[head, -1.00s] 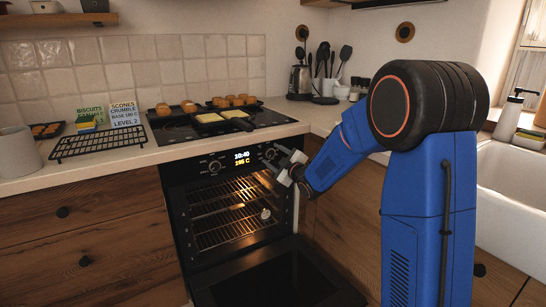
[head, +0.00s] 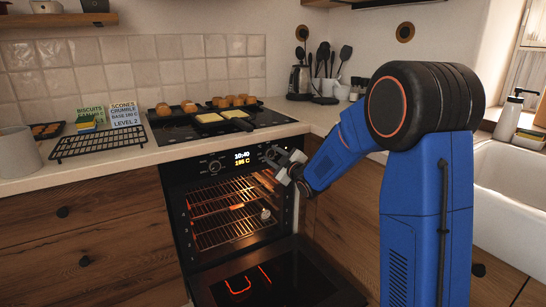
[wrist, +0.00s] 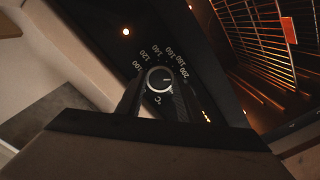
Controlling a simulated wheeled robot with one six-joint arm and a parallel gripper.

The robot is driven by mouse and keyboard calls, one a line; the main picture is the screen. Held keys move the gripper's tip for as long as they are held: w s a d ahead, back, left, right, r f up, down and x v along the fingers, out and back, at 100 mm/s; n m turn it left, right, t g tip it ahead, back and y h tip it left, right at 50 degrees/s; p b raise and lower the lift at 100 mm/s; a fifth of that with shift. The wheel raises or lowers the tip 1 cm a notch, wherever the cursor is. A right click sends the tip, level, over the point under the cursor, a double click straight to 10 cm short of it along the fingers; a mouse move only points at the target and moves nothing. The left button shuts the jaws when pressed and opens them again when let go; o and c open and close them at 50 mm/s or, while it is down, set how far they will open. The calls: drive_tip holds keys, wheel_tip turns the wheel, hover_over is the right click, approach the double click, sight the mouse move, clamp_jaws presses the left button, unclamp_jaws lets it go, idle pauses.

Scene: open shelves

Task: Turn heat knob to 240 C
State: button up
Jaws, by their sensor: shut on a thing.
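The heat knob (wrist: 160,80) is a round dial with a silver rim and a C mark, seen in the wrist view. Numbers from 100 to 200 run around its upper side. My gripper (wrist: 158,98) is shut on the knob, one dark finger on each side. In the head view my gripper (head: 277,160) is at the right end of the oven's (head: 184,172) control panel and hides most of the knob. The display (head: 242,159) reads 10:40 above a yellow temperature of about 195 C; its last digit is blurred.
The oven door (head: 285,283) hangs open below my gripper, with lit racks (head: 222,212) inside. Another knob (head: 214,166) is left of the display. Trays of food (head: 174,113) stand on the hob. A wire rack (head: 95,145) and recipe cards (head: 124,108) are on the left counter.

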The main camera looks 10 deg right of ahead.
drive_tip(key=m, duration=0.5)
drive_tip(key=shift+m, duration=0.3)
drive_tip(key=m, duration=0.5)
drive_tip(key=shift+d+m, duration=0.1)
drive_tip(key=shift+m, duration=0.2)
drive_tip(key=o, duration=1.1)
drive_tip(key=shift+s, duration=0.1)
drive_tip(key=v, duration=1.7)
drive_tip(key=shift+s, duration=0.1)
drive_tip(key=shift+d, duration=0.1)
